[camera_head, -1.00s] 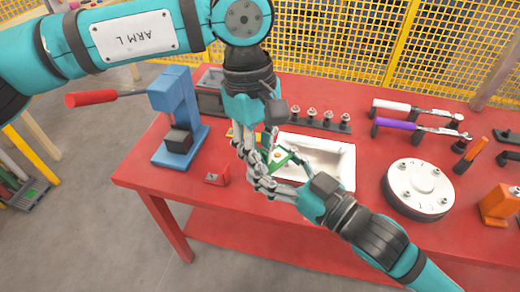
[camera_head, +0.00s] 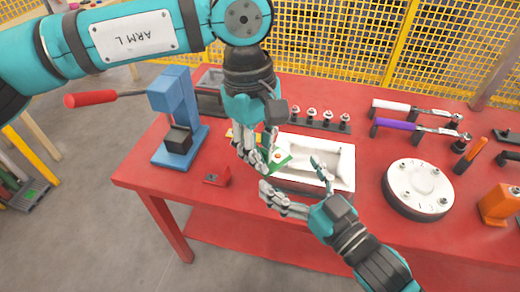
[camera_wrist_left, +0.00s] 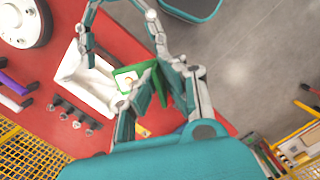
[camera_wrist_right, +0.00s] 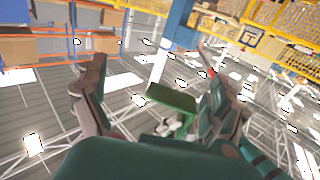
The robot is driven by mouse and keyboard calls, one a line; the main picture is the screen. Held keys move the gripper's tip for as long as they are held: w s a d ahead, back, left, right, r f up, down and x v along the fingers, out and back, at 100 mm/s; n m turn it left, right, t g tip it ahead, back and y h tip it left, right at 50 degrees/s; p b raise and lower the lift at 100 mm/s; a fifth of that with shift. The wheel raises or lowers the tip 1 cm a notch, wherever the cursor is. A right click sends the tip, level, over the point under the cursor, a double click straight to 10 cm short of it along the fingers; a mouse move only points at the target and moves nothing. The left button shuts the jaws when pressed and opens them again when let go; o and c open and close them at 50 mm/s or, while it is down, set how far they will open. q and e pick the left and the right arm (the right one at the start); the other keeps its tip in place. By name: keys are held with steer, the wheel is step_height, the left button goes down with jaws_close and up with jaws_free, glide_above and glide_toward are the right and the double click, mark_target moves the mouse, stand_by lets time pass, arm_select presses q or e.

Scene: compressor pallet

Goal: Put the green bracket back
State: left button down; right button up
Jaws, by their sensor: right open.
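The green bracket (camera_head: 281,163) is held in the air in front of the white tray; it is an angled piece with a small orange-and-white spot on one face. My left gripper (camera_head: 260,163) is shut on it from above, its fingers partly covering it. In the left wrist view the bracket (camera_wrist_left: 128,79) sits at my left fingertips. My right gripper (camera_head: 291,176) is open, its two fingers spread on the near side of the bracket and apart from it. In the right wrist view the bracket (camera_wrist_right: 171,97) shows beyond and between the open fingers.
The white tray (camera_head: 342,168) lies on the red table (camera_head: 250,218) just behind the grippers. A round white flange (camera_head: 418,188) and purple-handled tool (camera_head: 397,124) are right.

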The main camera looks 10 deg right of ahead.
steer(key=s+d+f+m+t+h, duration=0.2)
steer(key=s+d+f+m+h, duration=0.1)
steer(key=d+f+m+h, duration=0.2)
steer(key=d+f+h, duration=0.2)
steer(key=d+h, duration=0.1)
steer(key=d, duration=0.1)
steer(key=shift+m, duration=0.3)
steer(key=shift+d, duration=0.15)
steer(key=shift+a+f, duration=0.2)
stand_by(0.4)
